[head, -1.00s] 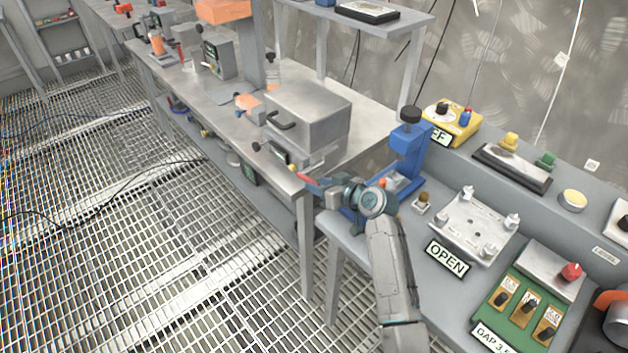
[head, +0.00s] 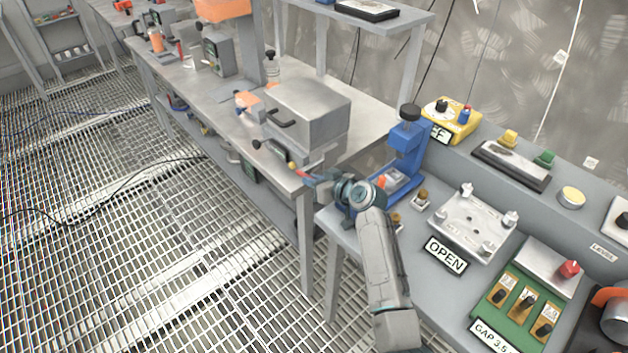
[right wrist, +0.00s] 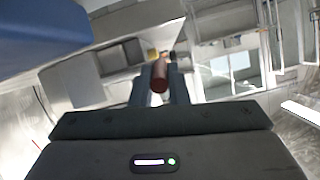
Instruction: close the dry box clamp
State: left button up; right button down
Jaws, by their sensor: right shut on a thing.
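The grey dry box (head: 318,112) sits on the near end of the steel bench, its lid down. A black handle is on its front. My right gripper (head: 309,177) is at the bench's near corner, just below the box. It is shut on a red handle with a yellow tip (head: 293,167), which shows as a dark red cylinder (right wrist: 160,74) between the fingers in the right wrist view. My arm hides how the handle joins the clamp. My left gripper is out of view.
A blue press (head: 407,150) stands close to my right forearm. A silver plate with an OPEN sign (head: 446,254) and a green switch panel (head: 517,309) lie on the right bench. Open grating floor (head: 170,250) lies to the left.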

aim_at(304, 174)
jog(key=shift+r+p, duration=0.25)
jog(key=shift+p, duration=0.25)
jog(key=r+g+h+p, duration=0.1)
jog(key=p, duration=0.2)
jog(key=g+h+p, duration=0.1)
jog(key=g+p, duration=0.1)
jog(key=p, duration=0.2)
jog(key=w+r+g+h+p, duration=0.1)
jog(key=p, duration=0.3)
jog(key=shift+a+r, duration=0.35)
jog(key=shift+a, duration=0.05)
jog(key=shift+w+a+g+h+p, duration=0.15)
jog(key=shift+w+g+h+p, duration=0.1)
jog(key=shift+g+h+p, duration=0.65)
